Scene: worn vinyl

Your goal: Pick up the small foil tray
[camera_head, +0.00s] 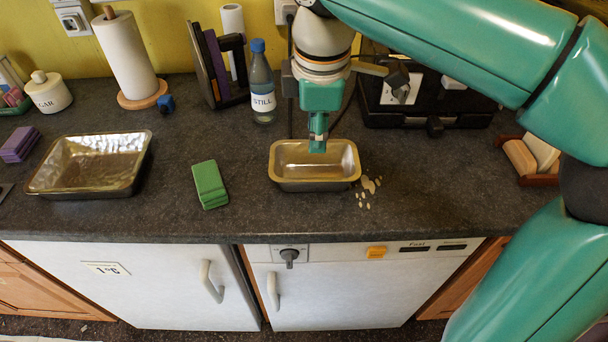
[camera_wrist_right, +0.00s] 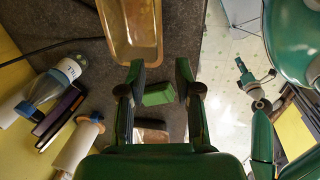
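The small foil tray (camera_head: 314,183) sits on the dark worktop in the middle of the head view, empty as far as I can see. My right gripper (camera_head: 318,146) points down over the tray's back part; I cannot tell whether it touches. In the wrist view, my right gripper (camera_wrist_right: 160,78) is open, its two fingers apart with nothing held between them. The tray (camera_wrist_right: 146,30) shows there beyond the fingertips, cut off by the top edge. My left gripper is outside the head view. A small gripper, seemingly my left one (camera_wrist_right: 255,70), shows in the wrist view, too small to read.
A larger foil tray (camera_head: 92,165) lies at left, and a green block (camera_head: 210,184) lies between the trays. Pale pieces (camera_head: 369,186) lie beside the small tray's right end. A bottle (camera_head: 262,86) and a black case (camera_head: 432,104) stand behind. The worktop's front is clear.

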